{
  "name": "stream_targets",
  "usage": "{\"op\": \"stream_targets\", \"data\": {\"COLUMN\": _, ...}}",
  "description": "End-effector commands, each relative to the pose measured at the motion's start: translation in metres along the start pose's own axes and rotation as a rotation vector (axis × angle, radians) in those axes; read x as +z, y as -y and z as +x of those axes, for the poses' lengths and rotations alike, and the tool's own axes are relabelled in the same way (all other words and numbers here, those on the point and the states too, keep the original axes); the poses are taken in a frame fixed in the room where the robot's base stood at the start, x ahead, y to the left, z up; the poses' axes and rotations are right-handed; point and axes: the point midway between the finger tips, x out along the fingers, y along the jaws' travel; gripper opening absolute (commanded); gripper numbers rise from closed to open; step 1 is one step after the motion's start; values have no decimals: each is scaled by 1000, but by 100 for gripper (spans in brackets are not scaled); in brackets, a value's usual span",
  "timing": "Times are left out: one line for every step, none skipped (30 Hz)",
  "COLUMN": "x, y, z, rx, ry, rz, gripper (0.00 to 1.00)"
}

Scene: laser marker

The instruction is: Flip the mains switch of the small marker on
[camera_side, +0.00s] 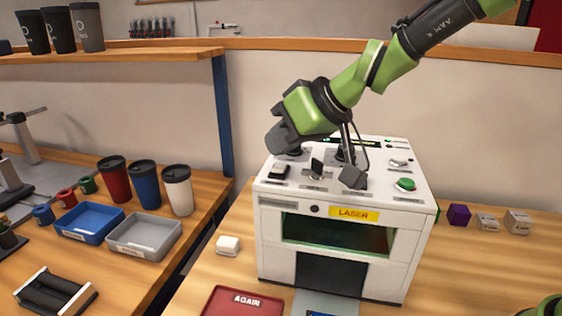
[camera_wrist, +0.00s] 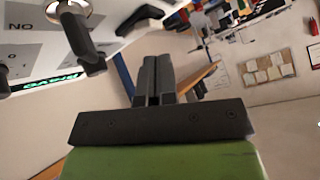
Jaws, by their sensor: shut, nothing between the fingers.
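The small marker (camera_side: 272,217) is a white box with a yellow LASER label, standing on the wooden table. Its top panel carries a black rocker-like switch (camera_side: 279,172), a dark upright knob (camera_side: 317,168) and a round green button (camera_side: 405,184). I cannot tell which control is the mains switch. My gripper (camera_side: 278,139) is above the panel's left rear part, tilted down to the left, partly hiding controls there. In the wrist view my gripper (camera_wrist: 152,80) has its fingers together and empty. A dark lever (camera_wrist: 84,45) in a metal collar is left of them, apart, beside an inverted "ON" marking.
A lit green display (camera_wrist: 42,84) shows in the wrist view. Left stand a blue tray (camera_side: 90,223), a grey tray (camera_side: 143,236) and several cups. A red tray (camera_side: 240,303) lies in front. Small blocks, including a purple cube (camera_side: 459,214), are at the right.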

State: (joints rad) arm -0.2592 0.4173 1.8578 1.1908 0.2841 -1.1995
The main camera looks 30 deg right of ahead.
Motion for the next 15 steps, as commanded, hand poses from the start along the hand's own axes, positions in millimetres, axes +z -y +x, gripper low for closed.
{"op": "stream_targets", "data": {"x": -1, "y": 1, "z": -1, "rx": -2, "ry": -2, "rz": 0, "gripper": 0}}
{"op": "stream_targets", "data": {"x": -2, "y": 2, "z": -2, "rx": -3, "ry": -2, "rz": -2, "gripper": 0}}
{"op": "stream_targets", "data": {"x": -4, "y": 4, "z": -4, "rx": -5, "ry": -2, "rz": -3, "gripper": 0}}
{"op": "stream_targets", "data": {"x": -5, "y": 6, "z": -6, "rx": -6, "ry": -3, "rz": -3, "gripper": 0}}
{"op": "stream_targets", "data": {"x": -7, "y": 8, "z": -9, "rx": -6, "ry": -3, "rz": -3, "gripper": 0}}
{"op": "stream_targets", "data": {"x": -9, "y": 9, "z": -12, "rx": -5, "ry": -3, "rz": -4, "gripper": 0}}
{"op": "stream_targets", "data": {"x": -11, "y": 11, "z": -14, "rx": -4, "ry": -4, "rz": -4, "gripper": 0}}
{"op": "stream_targets", "data": {"x": -12, "y": 12, "z": -16, "rx": -2, "ry": -4, "rz": -5, "gripper": 0}}
{"op": "stream_targets", "data": {"x": -14, "y": 14, "z": -19, "rx": 0, "ry": -5, "rz": -5, "gripper": 0}}
{"op": "stream_targets", "data": {"x": -16, "y": 16, "z": -21, "rx": -3, "ry": -4, "rz": -4, "gripper": 0}}
{"op": "stream_targets", "data": {"x": -17, "y": 18, "z": -23, "rx": -5, "ry": -3, "rz": -5, "gripper": 0}}
{"op": "stream_targets", "data": {"x": -19, "y": 20, "z": -26, "rx": -5, "ry": -4, "rz": -4, "gripper": 0}}
{"op": "stream_targets", "data": {"x": -21, "y": 21, "z": -28, "rx": -6, "ry": -4, "rz": -4, "gripper": 0}}
{"op": "stream_targets", "data": {"x": -22, "y": 22, "z": -29, "rx": -6, "ry": -4, "rz": -4, "gripper": 0}}
{"op": "stream_targets", "data": {"x": -23, "y": 24, "z": -31, "rx": -5, "ry": -3, "rz": -3, "gripper": 0}}
